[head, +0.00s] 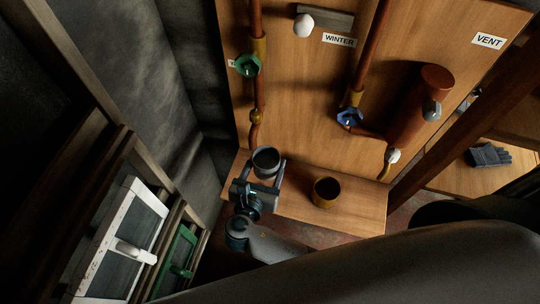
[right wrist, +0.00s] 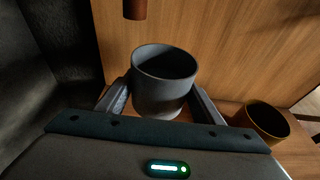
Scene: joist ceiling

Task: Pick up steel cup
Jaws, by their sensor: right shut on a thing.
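The steel cup (head: 266,162) is grey, upright and open at the top. It sits between the fingers of my right gripper (head: 259,180), which is shut on it near the left end of the wooden shelf (head: 350,213). In the right wrist view the cup (right wrist: 163,82) stands between the two fingers (right wrist: 160,110), with one finger on each side. Whether its base touches the shelf is hidden. My left gripper is not in view.
A yellow-brown cup (head: 326,192) stands on the shelf to the right. Behind is a wooden panel with copper pipes, a green valve (head: 246,65), a blue valve (head: 349,118) and a copper cylinder (head: 418,105). White (head: 122,240) and green framed panels are at left. Gloves (head: 488,155) lie at far right.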

